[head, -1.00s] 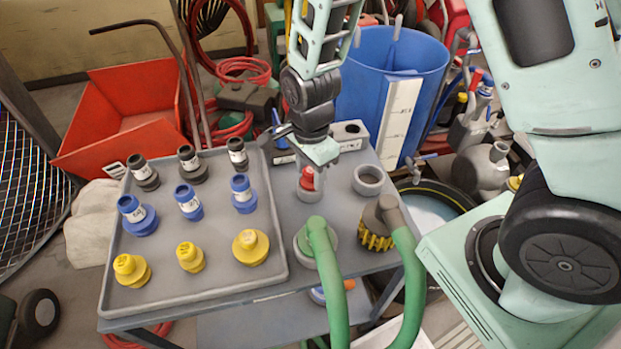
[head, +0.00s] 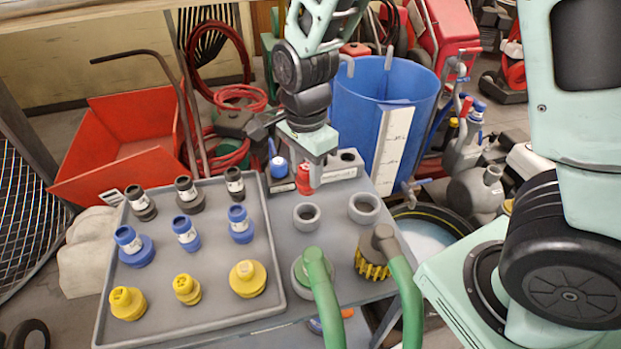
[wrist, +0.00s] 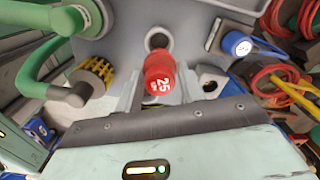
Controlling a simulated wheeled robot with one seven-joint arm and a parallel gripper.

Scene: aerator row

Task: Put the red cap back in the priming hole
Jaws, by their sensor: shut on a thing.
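The red cap (head: 303,181) is held in my gripper (head: 306,166) in the head view, upright and raised behind the small grey collar. In the wrist view the cap (wrist: 159,77), marked 25, sits between the fingers. The small grey collar (head: 306,225) stands open and empty on the grey table, and it also shows just beyond the cap in the wrist view (wrist: 158,39). A larger grey collar (head: 364,220) stands to its right, also open. I cannot tell which opening is the priming hole.
A grey tray (head: 222,300) with black, blue and yellow fittings fills the left of the table. A green-hosed fitting (head: 316,262) and a yellow-black strainer (head: 370,265) stand in front. A grey block with holes (head: 346,163) and a blue bin (head: 355,95) are behind.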

